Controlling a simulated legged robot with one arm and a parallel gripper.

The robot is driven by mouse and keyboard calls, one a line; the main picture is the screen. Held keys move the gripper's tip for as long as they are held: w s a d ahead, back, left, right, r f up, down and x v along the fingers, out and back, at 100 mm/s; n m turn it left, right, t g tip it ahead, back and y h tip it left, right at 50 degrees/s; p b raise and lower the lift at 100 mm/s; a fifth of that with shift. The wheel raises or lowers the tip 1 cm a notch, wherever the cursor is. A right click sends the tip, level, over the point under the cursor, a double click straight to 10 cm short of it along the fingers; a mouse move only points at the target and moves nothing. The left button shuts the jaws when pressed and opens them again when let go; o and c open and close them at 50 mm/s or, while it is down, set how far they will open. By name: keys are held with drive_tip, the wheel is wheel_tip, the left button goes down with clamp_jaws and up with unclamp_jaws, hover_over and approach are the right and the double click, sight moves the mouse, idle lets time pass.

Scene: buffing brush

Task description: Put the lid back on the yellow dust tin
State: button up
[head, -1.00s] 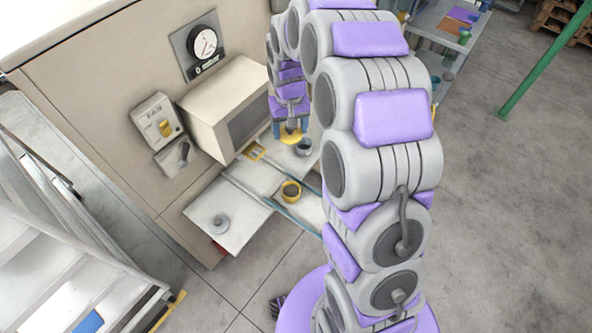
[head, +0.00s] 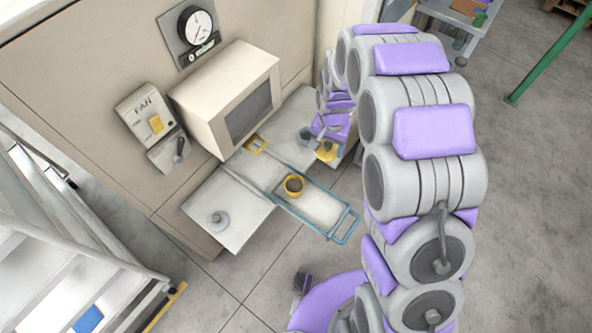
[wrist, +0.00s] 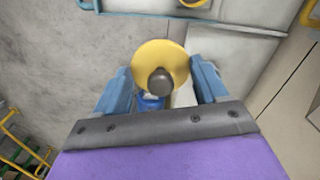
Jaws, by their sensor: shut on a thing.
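The yellow dust tin (head: 293,186) stands upright on a blue-framed tray, its dark top facing up. My gripper (head: 327,143) holds the round yellow lid (head: 326,154) to the right of the tin and apart from it. In the wrist view the lid (wrist: 150,60) with its dark knob (wrist: 161,82) sits between the blue fingers of my gripper (wrist: 162,88). The contact of the fingers with the lid is partly hidden. A sliver of yellow, likely the tin (wrist: 193,3), shows at the top edge.
The blue-framed tray (head: 322,207) sticks out over the floor, its handle at the near end. A grey shelf (head: 228,212) with a knobbed piece lies left. A dark cup (head: 306,135) stands behind. The beige box (head: 225,95) juts from the wall.

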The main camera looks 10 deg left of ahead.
drive_tip(key=shift+m, duration=0.6)
drive_tip(key=shift+s+a+f+b, duration=0.5)
drive_tip(key=shift+s+a+f, duration=0.75)
drive_tip(key=shift+f, duration=1.1)
drive_tip(key=shift+s+a+f+b, duration=0.7)
drive_tip(key=shift+a+f, duration=0.9)
drive_tip(key=shift+f, duration=0.75)
drive_tip(key=shift+s+a+f+b, duration=0.35)
drive_tip(key=shift+s+a+f, duration=0.95)
drive_tip(key=shift+f, duration=1.05)
drive_tip(key=shift+w+a, duration=0.1)
drive_tip(key=shift+w, duration=0.05)
drive_tip(key=shift+r+p, duration=0.2)
drive_tip(key=shift+p, duration=0.2)
drive_tip(key=shift+f+p, duration=0.2)
drive_tip(key=shift+p, duration=0.2)
drive_tip(key=o, duration=1.1)
